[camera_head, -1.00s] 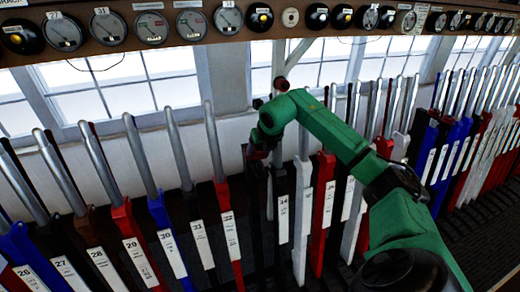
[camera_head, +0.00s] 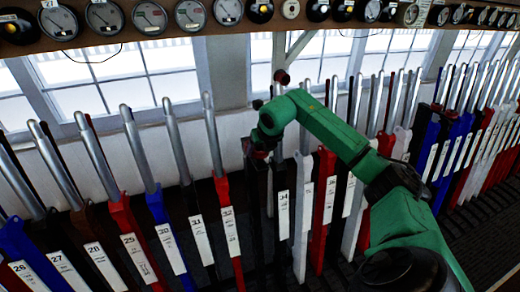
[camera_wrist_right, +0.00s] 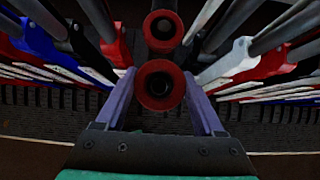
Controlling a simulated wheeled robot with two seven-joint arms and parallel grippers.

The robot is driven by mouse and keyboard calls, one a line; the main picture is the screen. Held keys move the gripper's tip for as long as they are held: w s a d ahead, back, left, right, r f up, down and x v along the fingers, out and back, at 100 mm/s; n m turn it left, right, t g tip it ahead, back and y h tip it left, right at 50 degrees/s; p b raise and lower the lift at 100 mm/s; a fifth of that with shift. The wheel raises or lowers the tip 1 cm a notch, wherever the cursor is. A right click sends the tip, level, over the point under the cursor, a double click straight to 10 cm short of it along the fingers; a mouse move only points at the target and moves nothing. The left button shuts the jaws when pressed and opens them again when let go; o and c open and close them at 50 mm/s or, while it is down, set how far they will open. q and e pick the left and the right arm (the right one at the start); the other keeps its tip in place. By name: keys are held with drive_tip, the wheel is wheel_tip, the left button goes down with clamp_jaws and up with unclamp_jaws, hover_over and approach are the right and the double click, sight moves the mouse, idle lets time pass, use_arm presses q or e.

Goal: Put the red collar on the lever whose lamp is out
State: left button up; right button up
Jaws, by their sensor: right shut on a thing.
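My right gripper (camera_wrist_right: 160,95) is shut on a red collar (camera_wrist_right: 160,86), a ring with a dark hole between its two purple fingers in the wrist view. In the head view the right gripper (camera_head: 262,143) hangs among the levers, just left of lever 34 (camera_head: 283,205). A second dark red ring (camera_wrist_right: 163,30) lies beyond the held collar in the wrist view; I cannot tell what it is on. A small dark red piece (camera_head: 281,77) shows above my arm. Which lamp is out is not clear. My left gripper is not in view.
Numbered levers stand close together on both sides, such as red lever 29 (camera_head: 128,222) and blue lever 30 (camera_head: 160,222). A shelf (camera_head: 130,50) of gauges and round lamps (camera_head: 259,10) runs along the top. Windows are behind. Little free room shows between the levers.

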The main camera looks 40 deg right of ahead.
drive_tip(key=shift+f+b, duration=1.15)
drive_tip(key=shift+f, duration=0.3)
drive_tip(key=shift+f, duration=0.1)
drive_tip(key=o, duration=1.3)
drive_tip(key=shift+c, duration=0.2)
drive_tip(key=shift+p+v, duration=0.35)
drive_tip(key=shift+v, duration=1.6)
drive_tip(key=v, duration=0.5)
drive_tip(key=shift+s+p, duration=0.1)
drive_tip(key=shift+p, duration=0.25)
